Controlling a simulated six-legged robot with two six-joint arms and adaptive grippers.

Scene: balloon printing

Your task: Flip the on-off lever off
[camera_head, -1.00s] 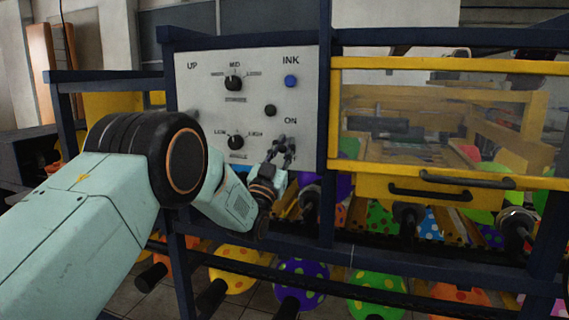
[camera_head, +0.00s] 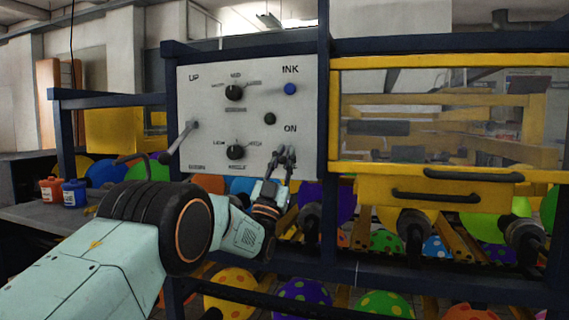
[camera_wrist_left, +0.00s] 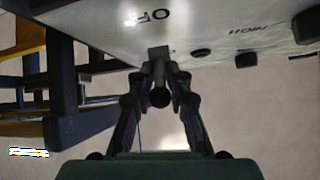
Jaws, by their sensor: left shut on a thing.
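The grey control panel (camera_head: 210,120) faces me, with an ON label near its lower right. My left gripper (camera_head: 283,158) is at the panel just below that label. In the left wrist view its two fingers (camera_wrist_left: 160,90) are closed on the dark on-off lever (camera_wrist_left: 160,97), whose round end points towards the camera. In the head view the fingers largely hide the lever. My right gripper is not in view.
The panel also carries a blue button (camera_head: 290,89), a small black knob (camera_head: 269,119), two dials (camera_head: 235,92) and a lever (camera_head: 180,138) at its left edge. A yellow windowed machine (camera_head: 440,125) stands to the right. Colourful balloons hang below.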

